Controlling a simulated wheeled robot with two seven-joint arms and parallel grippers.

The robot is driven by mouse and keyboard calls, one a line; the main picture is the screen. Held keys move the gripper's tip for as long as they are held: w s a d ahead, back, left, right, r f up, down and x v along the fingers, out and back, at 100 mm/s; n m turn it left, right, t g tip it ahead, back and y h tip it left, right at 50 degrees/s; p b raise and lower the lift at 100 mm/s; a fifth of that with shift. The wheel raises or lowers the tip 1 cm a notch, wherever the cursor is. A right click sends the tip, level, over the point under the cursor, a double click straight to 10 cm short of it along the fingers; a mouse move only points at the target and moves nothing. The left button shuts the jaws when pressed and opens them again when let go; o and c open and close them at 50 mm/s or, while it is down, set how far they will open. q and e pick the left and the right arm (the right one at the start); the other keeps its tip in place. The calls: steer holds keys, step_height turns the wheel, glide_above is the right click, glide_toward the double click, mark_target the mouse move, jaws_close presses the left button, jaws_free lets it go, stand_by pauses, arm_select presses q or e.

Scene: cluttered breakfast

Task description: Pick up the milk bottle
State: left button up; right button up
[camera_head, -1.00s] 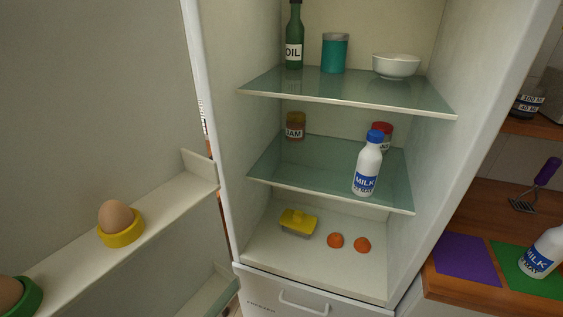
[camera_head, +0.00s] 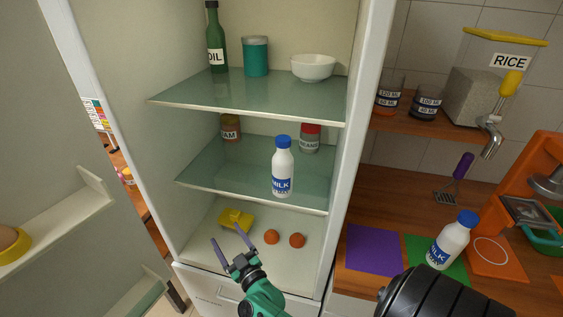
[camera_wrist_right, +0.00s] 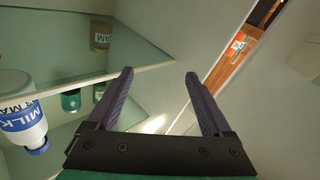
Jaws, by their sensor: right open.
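A white milk bottle (camera_head: 282,170) with a blue cap and blue label stands upright at the front of the fridge's middle glass shelf (camera_head: 225,182). It also shows upside down at the left edge of the right wrist view (camera_wrist_right: 22,118), partly cut off. A second, similar milk bottle (camera_head: 453,240) stands on a green mat (camera_head: 420,247) on the counter at right. My right gripper (camera_head: 226,234) is open and empty, below and left of the fridge bottle and apart from it. Its spread fingers also show in the right wrist view (camera_wrist_right: 158,95). My left gripper is not in view.
A jam jar (camera_head: 231,128) and a beans can (camera_head: 310,138) stand behind the fridge bottle. The upper shelf holds an oil bottle (camera_head: 216,45), a teal canister (camera_head: 256,57) and a white bowl (camera_head: 313,68). A yellow butter dish (camera_head: 236,218) and two orange round items (camera_head: 272,237) lie below.

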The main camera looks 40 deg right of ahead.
steer(key=d+r+m+h+p, duration=0.1)
steer(key=d+r+m+h, duration=0.2)
steer(key=r, duration=0.5)
steer(key=d+r+m+h, duration=0.2)
steer(key=r+m+h, duration=0.1)
steer(key=r+h, duration=0.3)
steer(key=m+g+h+p, duration=0.2)
steer(key=m+g+h, duration=0.3)
steer(key=m+g, duration=0.4)
glide_toward(286, 139)
steer(key=shift+n+g, duration=0.3)
steer(key=shift+n, duration=0.4)
steer(key=p+x, duration=0.1)
steer(key=x, duration=0.3)
steer(key=f+p+x, duration=0.1)
steer(key=p+x, duration=0.1)
steer(key=x, duration=0.2)
steer(key=w+f+p+x, duration=0.1)
steer(key=x, duration=0.4)
steer(key=shift+w+a, duration=0.1)
steer(key=shift+a, duration=0.1)
steer(key=shift+d+f, duration=0.1)
steer(key=shift+d, duration=0.05)
jaws_close()
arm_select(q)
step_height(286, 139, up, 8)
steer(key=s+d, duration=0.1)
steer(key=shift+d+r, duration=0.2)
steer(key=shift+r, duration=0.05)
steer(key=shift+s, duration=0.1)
